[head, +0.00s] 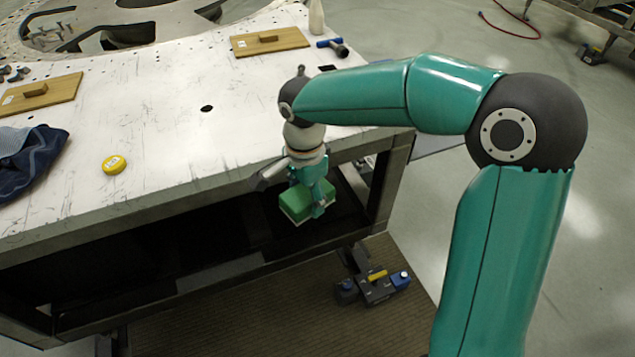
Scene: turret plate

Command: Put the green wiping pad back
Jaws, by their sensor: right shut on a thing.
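The green wiping pad (295,203) is a small block with a green top and a paler lower edge. My right gripper (314,203) is shut on it and holds it just off the front edge of the white table (200,130), near the table's right corner. The gripper's fingers hide part of the pad. Two wooden boards with a small raised block on each lie on the table: one at the back right (290,44), one at the left (62,93). My left gripper is not in view.
A yellow round tin (114,165) and a dark blue cloth (30,165) lie at the table's left. A blue-handled tool (334,45) and a pale bottle (316,18) are at the back right. Below, a dark tool with blue parts (373,286) rests on a brown mat (220,317).

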